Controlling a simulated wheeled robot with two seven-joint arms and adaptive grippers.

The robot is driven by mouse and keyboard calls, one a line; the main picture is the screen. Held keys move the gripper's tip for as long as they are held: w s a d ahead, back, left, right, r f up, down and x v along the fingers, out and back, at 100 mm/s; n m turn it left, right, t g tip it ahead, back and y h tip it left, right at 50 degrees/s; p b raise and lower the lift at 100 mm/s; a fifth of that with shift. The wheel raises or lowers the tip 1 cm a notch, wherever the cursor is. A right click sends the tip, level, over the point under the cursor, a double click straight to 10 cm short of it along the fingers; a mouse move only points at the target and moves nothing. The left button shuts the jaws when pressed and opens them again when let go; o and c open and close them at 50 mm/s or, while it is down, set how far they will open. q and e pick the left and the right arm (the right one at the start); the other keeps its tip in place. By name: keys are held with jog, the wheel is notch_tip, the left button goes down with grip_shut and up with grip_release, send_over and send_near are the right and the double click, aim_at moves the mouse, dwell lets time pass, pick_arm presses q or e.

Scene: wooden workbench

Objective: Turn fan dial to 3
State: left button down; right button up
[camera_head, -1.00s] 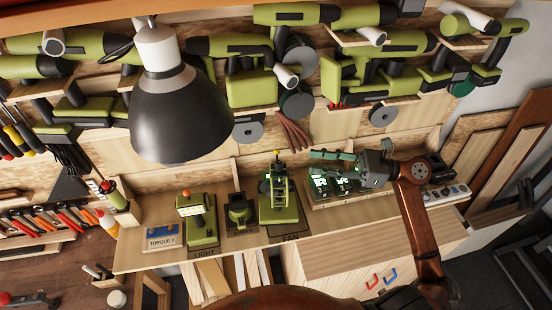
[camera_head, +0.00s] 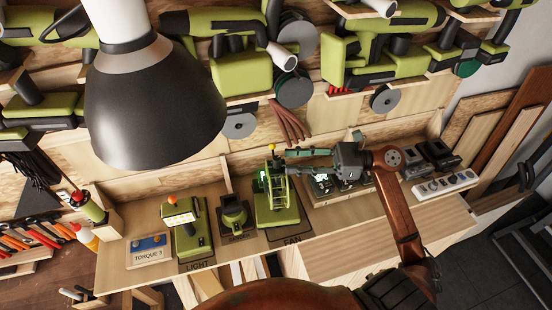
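The green fan (camera_head: 284,215) stands on the bench shelf behind a FAN label (camera_head: 292,243), with a yellow tip on top. Its dial is too small to make out, and I cannot read its setting. My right gripper (camera_head: 287,161) comes in from the right, just right of the fan's upper part. Its two dark fingers point left and are spread apart, with nothing clearly between them. I cannot tell whether they touch the fan. My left gripper is not in view.
Left of the fan stand a green device (camera_head: 234,215), a lamp-like LIGHT unit (camera_head: 190,238) and a TORQUE 3 sign (camera_head: 149,251). Chargers stand behind my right gripper, and a power strip (camera_head: 445,184) lies to the right. A big black lamp (camera_head: 155,105) hangs at upper left.

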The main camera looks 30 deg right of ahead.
aim_at(277, 161)
jog(key=p+x, duration=0.1)
jog(key=x, duration=0.3)
jog(key=shift+r, duration=0.15)
jog(key=shift+w+a+p, duration=0.25)
jog(key=shift+a+p, duration=0.1)
jog(key=shift+a, duration=0.1)
jog(key=shift+c, duration=0.7)
grip_shut()
